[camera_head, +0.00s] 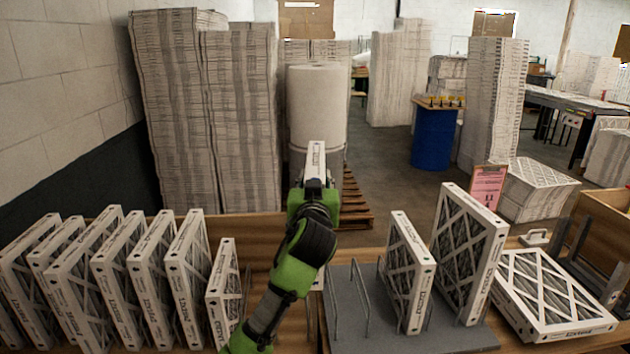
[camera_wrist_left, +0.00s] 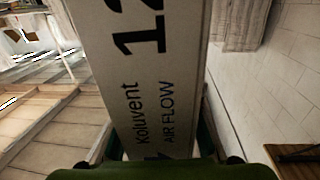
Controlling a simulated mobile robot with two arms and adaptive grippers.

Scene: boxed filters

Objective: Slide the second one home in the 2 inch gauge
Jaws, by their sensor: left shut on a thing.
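My left gripper (camera_head: 315,184) is raised in the middle of the head view, shut on a white-framed filter (camera_head: 316,160). The held filter is seen edge-on. In the left wrist view its printed edge (camera_wrist_left: 150,75) reads "Koluvent AIR FLOW" and stands between the fingers. A grey rack base (camera_head: 450,338) with upright wire dividers (camera_head: 358,295) lies below and to the right of my gripper. A smaller filter (camera_head: 408,272) and a taller filter (camera_head: 468,252) stand on it. No 2 inch mark is readable. My right gripper is not in view.
Several filters (camera_head: 140,270) stand in a row at the left. One filter (camera_head: 548,292) lies at the right of the rack, near a pink sign (camera_head: 488,187) and grey metal brackets (camera_head: 590,255). Tall stacks (camera_head: 205,110) and a white roll (camera_head: 315,105) stand behind.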

